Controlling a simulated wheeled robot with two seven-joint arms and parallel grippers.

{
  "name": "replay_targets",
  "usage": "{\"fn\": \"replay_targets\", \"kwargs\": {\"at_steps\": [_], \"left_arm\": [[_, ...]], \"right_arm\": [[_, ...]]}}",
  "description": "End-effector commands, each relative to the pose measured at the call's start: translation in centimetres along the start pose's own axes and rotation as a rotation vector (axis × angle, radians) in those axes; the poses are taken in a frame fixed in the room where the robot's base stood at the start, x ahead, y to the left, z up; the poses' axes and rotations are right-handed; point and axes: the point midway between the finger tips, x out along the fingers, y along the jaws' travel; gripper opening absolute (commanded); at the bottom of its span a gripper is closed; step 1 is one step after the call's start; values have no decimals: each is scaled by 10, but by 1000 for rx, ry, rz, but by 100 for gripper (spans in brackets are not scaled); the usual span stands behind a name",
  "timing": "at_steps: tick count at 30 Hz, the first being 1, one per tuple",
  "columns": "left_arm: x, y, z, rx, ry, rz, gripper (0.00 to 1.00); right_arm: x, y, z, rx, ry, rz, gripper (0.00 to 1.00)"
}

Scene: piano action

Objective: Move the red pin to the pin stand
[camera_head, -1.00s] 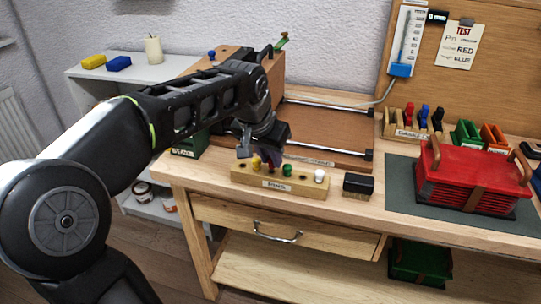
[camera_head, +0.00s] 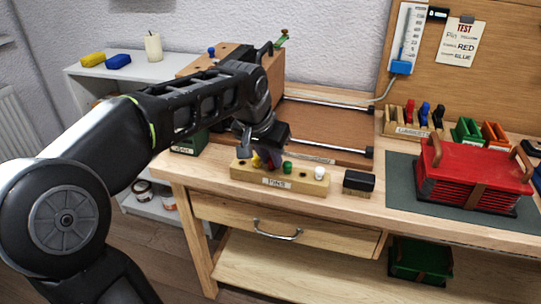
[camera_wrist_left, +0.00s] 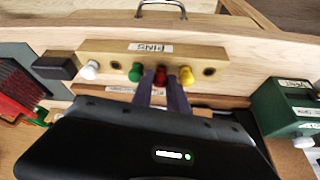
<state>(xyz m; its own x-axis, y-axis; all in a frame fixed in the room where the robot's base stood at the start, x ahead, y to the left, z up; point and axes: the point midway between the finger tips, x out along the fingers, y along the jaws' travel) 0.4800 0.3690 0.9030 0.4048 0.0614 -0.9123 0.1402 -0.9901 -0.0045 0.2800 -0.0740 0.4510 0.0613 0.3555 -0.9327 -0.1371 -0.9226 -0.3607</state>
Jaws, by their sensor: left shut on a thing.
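The pin stand, a pale wooden block labelled PINS (camera_head: 307,187), lies near the front edge of the bench; it also shows in the left wrist view (camera_wrist_left: 228,58). It bears a white pin (camera_head: 320,173), a green pin (camera_head: 287,168) and a yellow pin (camera_head: 256,161). The red pin (camera_wrist_left: 160,73) is in line between green and yellow; in the head view it is mostly hidden by the fingers. My left gripper (camera_wrist_left: 160,88) is shut on the red pin, at the stand. I cannot tell whether the pin is fully seated. My right gripper is not in view.
A black block (camera_head: 359,182) lies right of the stand. A red slatted case (camera_head: 472,177) stands on a dark mat (camera_head: 400,190). A green box (camera_head: 188,143) is at the bench's left end. A brown board with metal rails (camera_head: 325,128) lies behind the stand.

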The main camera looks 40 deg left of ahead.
Motion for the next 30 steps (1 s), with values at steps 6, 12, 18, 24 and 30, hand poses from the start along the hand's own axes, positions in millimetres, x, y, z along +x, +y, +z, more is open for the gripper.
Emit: {"fn": "replay_targets", "kwargs": {"at_steps": [6, 12, 18, 24, 30], "left_arm": [[0, 0, 0, 0, 0, 0, 0], [0, 0, 0, 0, 0, 0, 26], [0, 0, 0, 0, 0, 0, 42], [1, 0, 1, 0, -2, 0, 45], [1, 0, 1, 0, -3, 0, 51]], "right_arm": [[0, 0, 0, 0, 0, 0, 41], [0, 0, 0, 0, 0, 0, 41], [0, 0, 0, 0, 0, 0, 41], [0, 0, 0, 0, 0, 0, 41], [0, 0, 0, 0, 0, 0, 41]]}}
